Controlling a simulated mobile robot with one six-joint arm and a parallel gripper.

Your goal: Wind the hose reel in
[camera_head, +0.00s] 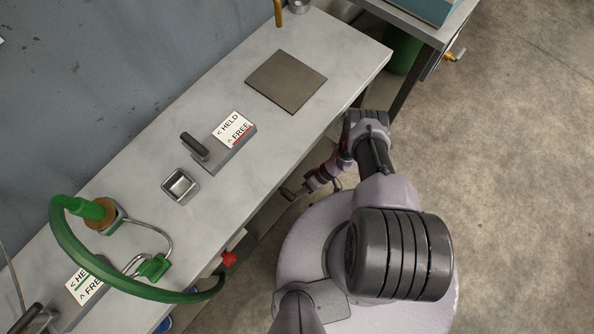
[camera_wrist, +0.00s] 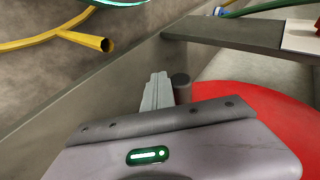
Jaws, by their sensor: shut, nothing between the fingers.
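A green hose (camera_head: 80,252) arcs over the left part of the bench, from a tan round fitting (camera_head: 104,214) to past the front edge. In the wrist view a broad red rounded surface (camera_wrist: 265,115) lies right of my gripper; it may be the reel's flange, but most is hidden. A short dark peg (camera_wrist: 181,88) stands just beyond my fingers; I cannot tell whether they touch. My gripper (camera_wrist: 157,92) is shut and empty. In the head view it (camera_head: 289,193) is small and low beside the bench's front edge. A HELD/FREE lever plate (camera_head: 213,150) is on the bench.
The bench top (camera_head: 165,240) carries a square metal cup (camera_head: 180,186) and a flat brown plate (camera_head: 286,81). A second HELD/FREE plate (camera_head: 85,287) is at lower left. A red knob (camera_head: 229,258) shows at the bench front. A yellow branched pipe (camera_wrist: 85,38) crosses upper left. Floor at right is clear.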

